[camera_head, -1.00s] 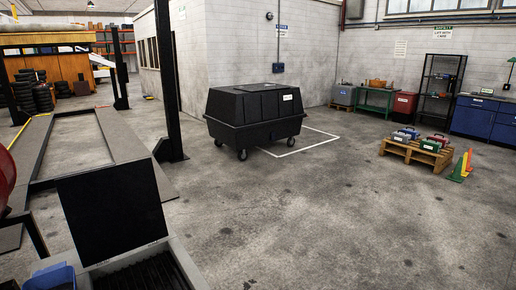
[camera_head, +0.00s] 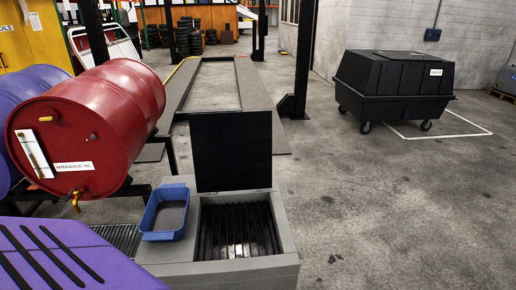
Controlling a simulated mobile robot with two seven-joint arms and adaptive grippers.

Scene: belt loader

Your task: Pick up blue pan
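The blue pan (camera_head: 153,234) is a shallow rectangular tray with rounded corners and a grey inner bottom. It sits upright on the grey top of a parts-washer-like unit (camera_head: 275,268), left of that unit's open slatted basin. It lies in the lower left part of the head view, and nothing touches it from above. Neither of my grippers shows in the view.
A red drum (camera_head: 120,105) labelled hydraulic oil lies on its side behind and left of the pan. A purple slotted surface (camera_head: 62,255) is at the lower left. A raised dark lid (camera_head: 232,150) stands behind the basin. Floor on the right is clear up to a black wheeled bin (camera_head: 393,82).

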